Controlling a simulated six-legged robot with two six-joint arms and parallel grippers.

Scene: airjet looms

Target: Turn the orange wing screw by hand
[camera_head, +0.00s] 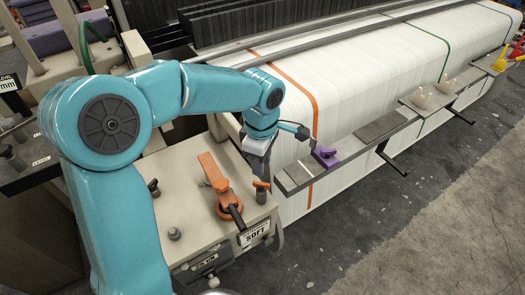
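A small orange piece on a dark stem, seemingly the orange wing screw (262,185), stands at the right edge of the beige machine top. My teal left arm comes in from the left and bends down over this corner. My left gripper (260,174) points down just above the orange piece, its dark fingers at or very near it. The fingers are small and dark, so I cannot tell whether they touch it or how far apart they are. My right gripper is not in view.
A larger orange lever (213,173) with a black handle stands left of the gripper on the beige machine top (190,205). A purple clamp (324,157) sits on the grey rail to the right. White fabric (355,85) lies behind. Open floor (440,235) is at right.

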